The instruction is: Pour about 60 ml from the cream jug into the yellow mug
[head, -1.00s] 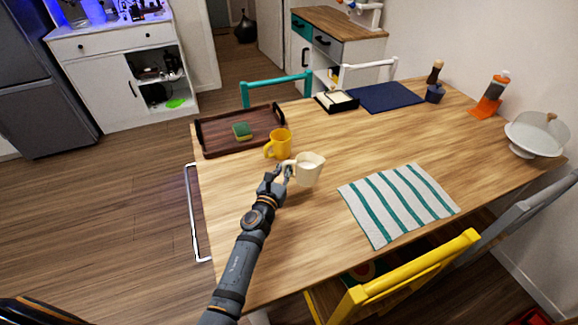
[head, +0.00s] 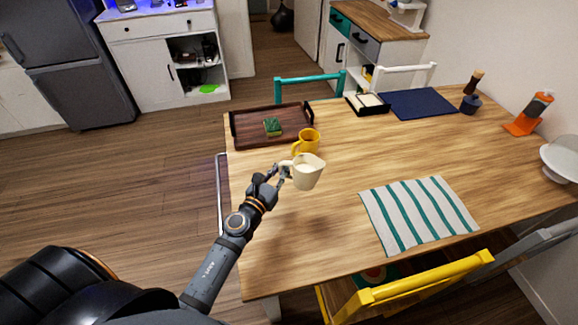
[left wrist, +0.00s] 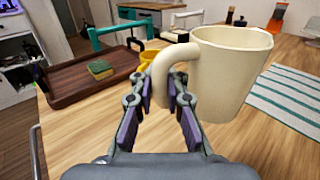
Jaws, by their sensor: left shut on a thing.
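The cream jug (head: 308,172) is in the head view near the table's left side, held by its handle in my left gripper (head: 281,174). In the left wrist view the jug (left wrist: 232,70) is large, its handle between the fingers of my left gripper (left wrist: 168,88). It looks nearly upright; its contents cannot be seen. The yellow mug (head: 308,141) stands upright on the table just behind the jug. In the left wrist view the mug (left wrist: 147,58) is mostly hidden behind the jug's handle and the fingers. My right gripper is not in view.
A brown tray (head: 240,140) with a green and yellow sponge (head: 272,127) lies left of the mug. A striped cloth (head: 418,212) lies to the right. The table's middle is clear.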

